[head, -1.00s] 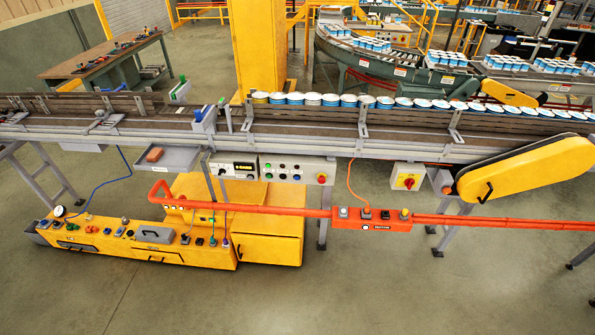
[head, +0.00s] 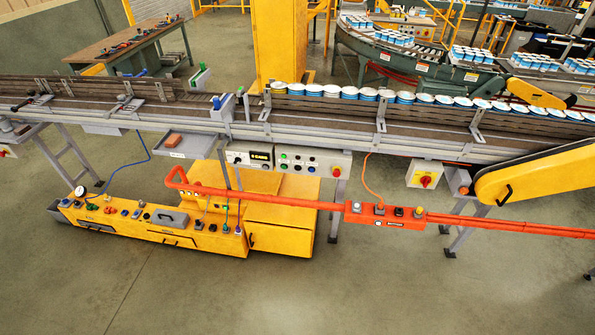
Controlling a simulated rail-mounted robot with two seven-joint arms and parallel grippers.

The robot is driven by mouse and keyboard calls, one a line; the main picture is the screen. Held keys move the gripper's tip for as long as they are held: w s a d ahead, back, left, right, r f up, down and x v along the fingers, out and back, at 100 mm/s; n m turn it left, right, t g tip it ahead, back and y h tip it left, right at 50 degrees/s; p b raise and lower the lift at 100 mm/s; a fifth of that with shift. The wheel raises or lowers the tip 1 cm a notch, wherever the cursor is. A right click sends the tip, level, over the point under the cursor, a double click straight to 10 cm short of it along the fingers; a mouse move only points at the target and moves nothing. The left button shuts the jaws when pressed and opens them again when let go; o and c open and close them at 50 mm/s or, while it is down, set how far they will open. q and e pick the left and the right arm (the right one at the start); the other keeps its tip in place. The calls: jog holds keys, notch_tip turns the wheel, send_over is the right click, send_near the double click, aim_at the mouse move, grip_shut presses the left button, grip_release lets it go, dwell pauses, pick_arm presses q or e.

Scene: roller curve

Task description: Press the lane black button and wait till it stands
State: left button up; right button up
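A control panel (head: 297,161) hangs under the front side of the conveyor, with green, dark, white and blue buttons and a red knob at its right. An orange switch box (head: 386,217) on the orange rail carries a grey button, two dark buttons (head: 379,209) and a yellow one. I cannot tell from labels which black button is the lane one. A row of blue-and-white cans (head: 366,95) stands on the conveyor lane, right of a blue-and-grey gate piece (head: 225,105). Neither gripper is in view.
The orange rail (head: 270,198) runs across in front of the conveyor. A yellow cabinet unit (head: 155,230) with several knobs and a gauge stands at the lower left. A yellow guard (head: 540,180) juts out at the right. The floor in front (head: 350,290) is clear.

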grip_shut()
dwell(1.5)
